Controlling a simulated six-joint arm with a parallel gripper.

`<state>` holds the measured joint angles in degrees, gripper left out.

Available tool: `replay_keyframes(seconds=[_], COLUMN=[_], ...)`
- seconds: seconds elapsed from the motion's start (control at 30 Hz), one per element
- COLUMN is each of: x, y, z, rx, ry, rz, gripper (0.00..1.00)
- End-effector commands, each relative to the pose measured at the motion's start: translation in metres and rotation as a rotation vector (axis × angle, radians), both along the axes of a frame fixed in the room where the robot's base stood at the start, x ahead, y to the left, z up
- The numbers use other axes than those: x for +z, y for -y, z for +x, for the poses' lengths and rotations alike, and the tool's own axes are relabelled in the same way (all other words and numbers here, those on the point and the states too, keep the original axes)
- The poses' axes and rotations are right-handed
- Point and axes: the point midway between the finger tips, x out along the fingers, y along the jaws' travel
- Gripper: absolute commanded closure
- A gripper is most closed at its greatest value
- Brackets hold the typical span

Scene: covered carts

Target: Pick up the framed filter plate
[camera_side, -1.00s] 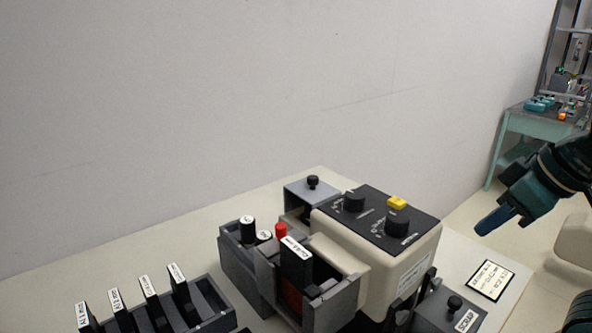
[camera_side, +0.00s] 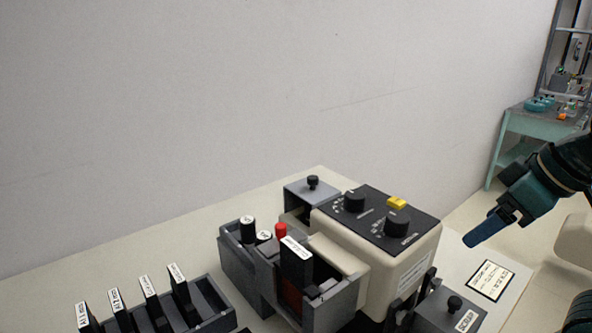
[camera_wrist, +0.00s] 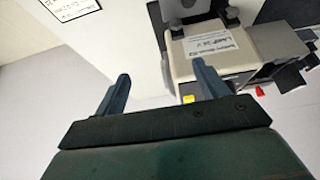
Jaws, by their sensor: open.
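I cannot tell for certain which piece is the framed filter plate. A black upright plate with a white label on top (camera_side: 296,262) stands in the grey holder (camera_side: 340,307) at the front of the cream machine, with something dark red below it. Several thin black plates with labelled tops (camera_side: 182,286) stand in a grey rack (camera_side: 214,322) at the lower left. My gripper (camera_side: 472,238) is right of the machine, above the table's right side, apart from all these plates. In the wrist view, its blue fingers (camera_wrist: 160,78) are spread with nothing between them.
The cream machine (camera_side: 390,255), with black knobs and a yellow button on top, stands between my gripper and the holder. A dark box labelled on its front (camera_side: 448,312) stands front right. A black-bordered card (camera_side: 491,281) lies on the table. A wall (camera_side: 250,90) rises behind.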

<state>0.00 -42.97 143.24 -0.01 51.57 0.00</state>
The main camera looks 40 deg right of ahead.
Motion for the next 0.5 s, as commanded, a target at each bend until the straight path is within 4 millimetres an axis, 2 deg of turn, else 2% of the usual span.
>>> replay_keyframes(seconds=[0.27, 0.5], x=[0.006, 0.033], y=[-0.003, -0.019], z=[0.005, 0.028], rx=[0.032, 0.192], ry=[-0.010, -0.061], rz=[-0.009, -0.054], gripper=[0.27, 0.27])
